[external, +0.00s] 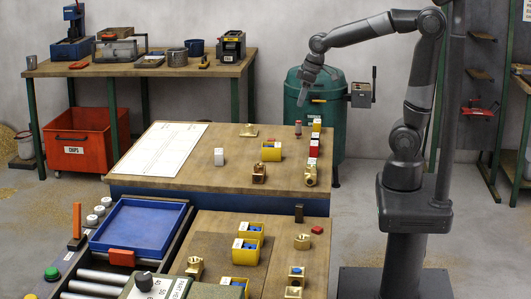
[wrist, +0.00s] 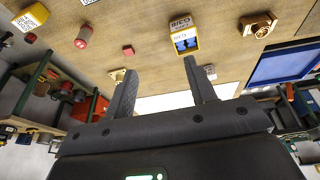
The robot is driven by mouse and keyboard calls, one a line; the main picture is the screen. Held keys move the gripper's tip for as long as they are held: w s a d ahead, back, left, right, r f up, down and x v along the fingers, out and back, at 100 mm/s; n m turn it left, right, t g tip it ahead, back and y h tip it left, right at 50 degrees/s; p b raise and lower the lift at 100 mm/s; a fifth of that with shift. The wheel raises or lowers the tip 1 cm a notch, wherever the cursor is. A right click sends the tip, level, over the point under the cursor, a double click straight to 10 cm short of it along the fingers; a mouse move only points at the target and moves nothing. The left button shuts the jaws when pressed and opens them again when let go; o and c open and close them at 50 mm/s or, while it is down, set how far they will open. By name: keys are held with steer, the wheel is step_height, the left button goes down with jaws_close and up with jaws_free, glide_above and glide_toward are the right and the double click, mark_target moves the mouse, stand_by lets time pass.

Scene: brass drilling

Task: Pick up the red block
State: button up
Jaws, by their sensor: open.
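A small red block (wrist: 128,50) lies on the wooden table (wrist: 225,60), beyond my fingertips in the wrist view. It sits between a red-and-grey cylinder (wrist: 83,36) and a yellow bin with blue contents (wrist: 184,38). In the external view it is hardly visible behind that yellow bin (external: 271,154). Another red block (external: 317,230) lies on the front bench, and a red piece (external: 313,150) stands in the row at the table's right edge. My gripper (wrist: 160,68) is open and empty. In the external view my gripper (external: 303,98) hangs above the table's far right corner, before the green drum.
A brass fitting (wrist: 118,74) and a white block (external: 219,156) stand on the table. A brown-and-brass piece (external: 259,173) is near the yellow bin. The green drum (external: 325,115) stands behind the table. A white sheet (external: 160,150) covers the table's left side.

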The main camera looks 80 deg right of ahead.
steer(key=w+d+f+g, duration=0.2)
steer(key=w+d+f, duration=0.7)
steer(key=w+d, duration=0.15)
glide_above(271, 139)
steer(key=s, duration=0.2)
steer(key=f, duration=0.5)
steer(key=shift+w+a+f, duration=0.2)
steer(key=shift+a, duration=0.2)
steer(key=shift+w+d+f, duration=0.1)
steer(key=shift+w+f, duration=0.1)
steer(key=shift+f, duration=0.65)
steer(key=shift+w+d+f, duration=0.15)
steer(key=shift+w+f, duration=0.05)
steer(key=shift+f, duration=0.65)
steer(key=shift+w+d+f, duration=0.1)
steer(key=shift+w+f, duration=0.1)
steer(key=shift+f, duration=0.65)
steer(key=shift+c, duration=0.3)
steer(key=c, duration=1)
steer(key=shift+r, duration=0.1)
steer(key=shift+c, duration=0.2)
